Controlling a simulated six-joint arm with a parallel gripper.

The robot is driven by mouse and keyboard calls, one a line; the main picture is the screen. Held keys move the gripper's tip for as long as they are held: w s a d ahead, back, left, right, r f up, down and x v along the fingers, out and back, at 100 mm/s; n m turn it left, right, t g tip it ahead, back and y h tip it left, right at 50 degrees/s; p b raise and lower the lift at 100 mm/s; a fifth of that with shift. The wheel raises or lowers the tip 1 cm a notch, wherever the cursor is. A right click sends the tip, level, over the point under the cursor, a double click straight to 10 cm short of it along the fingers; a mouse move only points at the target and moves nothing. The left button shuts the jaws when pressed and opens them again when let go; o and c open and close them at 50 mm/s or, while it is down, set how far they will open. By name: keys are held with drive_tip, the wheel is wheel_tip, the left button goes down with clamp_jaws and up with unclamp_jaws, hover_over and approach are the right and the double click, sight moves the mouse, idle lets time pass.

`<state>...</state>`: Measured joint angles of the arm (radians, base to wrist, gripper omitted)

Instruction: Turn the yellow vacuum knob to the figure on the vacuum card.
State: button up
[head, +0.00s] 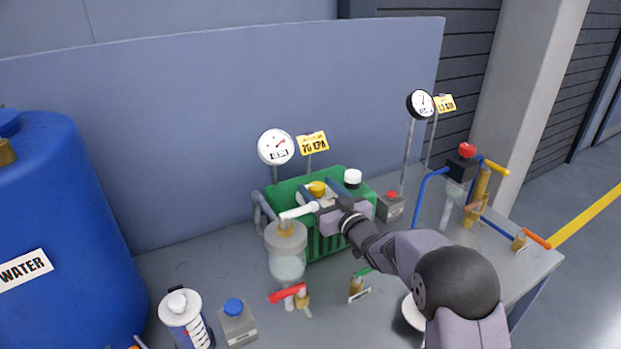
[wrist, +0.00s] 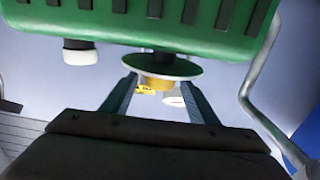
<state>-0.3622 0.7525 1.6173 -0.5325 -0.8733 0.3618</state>
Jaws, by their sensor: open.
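The yellow knob (head: 317,188) sits on top of the green box (head: 327,240). In the wrist view, which looks upside down, the knob (wrist: 158,84) shows below a round grey-green disc. My gripper (head: 322,193) is open, with a finger on either side of the knob; I cannot tell whether they touch it. The fingers also show in the wrist view (wrist: 158,81). A yellow card (head: 313,143) behind the box seems to read 76 kPa.
A white cap (head: 352,177) stands near the knob, and a clear jar (head: 287,262) stands before the box. A black-rimmed gauge (head: 420,104) and another card (head: 445,103) rise on thin posts to the right. A blue water drum (head: 70,230) is at left.

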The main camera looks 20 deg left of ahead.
sight(313, 183)
drive_tip(key=shift+p+x, duration=0.7)
drive_tip(key=shift+x, duration=1.75)
drive_tip(key=c, duration=1)
